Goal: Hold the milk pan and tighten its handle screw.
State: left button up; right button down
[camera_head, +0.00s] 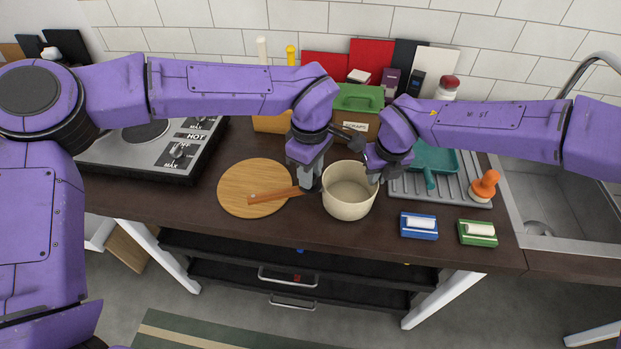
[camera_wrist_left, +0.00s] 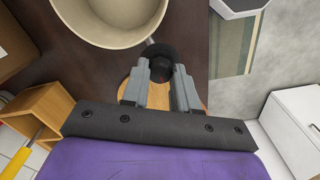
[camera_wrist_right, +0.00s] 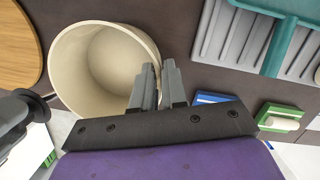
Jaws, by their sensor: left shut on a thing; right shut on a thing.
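The cream milk pan (camera_head: 348,196) stands upright on the dark counter, its brown handle (camera_head: 276,195) pointing left over a round wooden board (camera_head: 240,181). My left gripper (camera_head: 309,186) is at the pan end of the handle. In the left wrist view its fingers (camera_wrist_left: 160,84) are shut on a dark round knob (camera_wrist_left: 158,53), with a short metal rod running from it towards the pan (camera_wrist_left: 108,10). I cannot see the screw's thread. My right gripper (camera_head: 375,172) is shut on the pan's right rim; its fingers (camera_wrist_right: 156,84) cross the rim in the right wrist view.
A grey drainer (camera_head: 450,190) with a teal pan (camera_head: 437,160) and an orange brush (camera_head: 485,186) lies at right. A hob (camera_head: 150,150) is at left.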

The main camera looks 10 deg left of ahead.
pick_arm(q)
jog(key=o, duration=1)
jog(key=shift+m, duration=0.3)
jog(key=shift+r, duration=0.1)
notch_tip(320, 180, up, 12)
jog(key=shift+f, duration=0.1)
